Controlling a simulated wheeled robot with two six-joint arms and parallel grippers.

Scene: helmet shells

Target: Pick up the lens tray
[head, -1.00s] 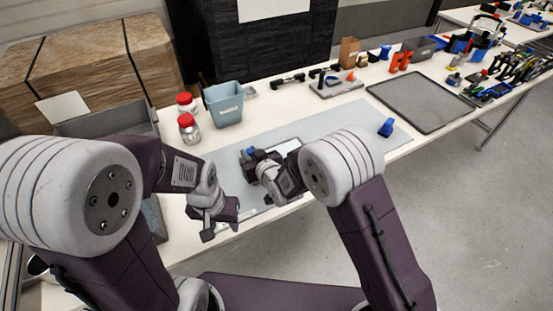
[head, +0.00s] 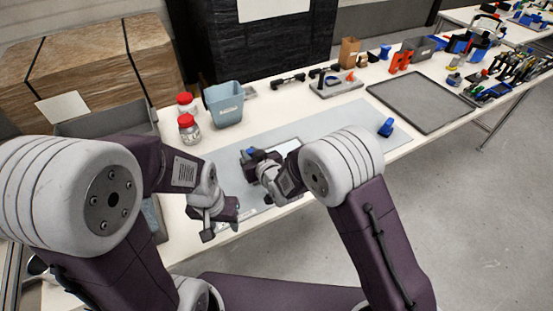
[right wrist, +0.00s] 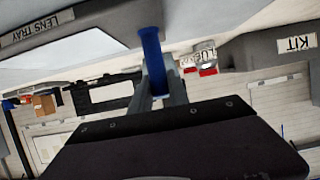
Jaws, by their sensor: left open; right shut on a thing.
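The lens tray (right wrist: 37,28) fills the top left of the right wrist view, close to the camera, with its label and a pale panel showing. In the head view a pale part of it (head: 287,146) shows behind my right gripper (head: 251,157), which hides much of the rest. In the right wrist view my right gripper (right wrist: 158,92) is shut on an upright blue grip (right wrist: 153,60) at the tray's edge. I cannot tell whether the tray touches the table. My left gripper (head: 220,222) is open and empty over the table's front edge, left of the tray.
Red-lidded jars (head: 189,129) and a blue-grey bin (head: 224,105) stand at the back left of the table. A grey mat (head: 345,125) lies under the work area, with a small blue part (head: 386,127) on its right. A dark flat tray (head: 425,102) lies farther right.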

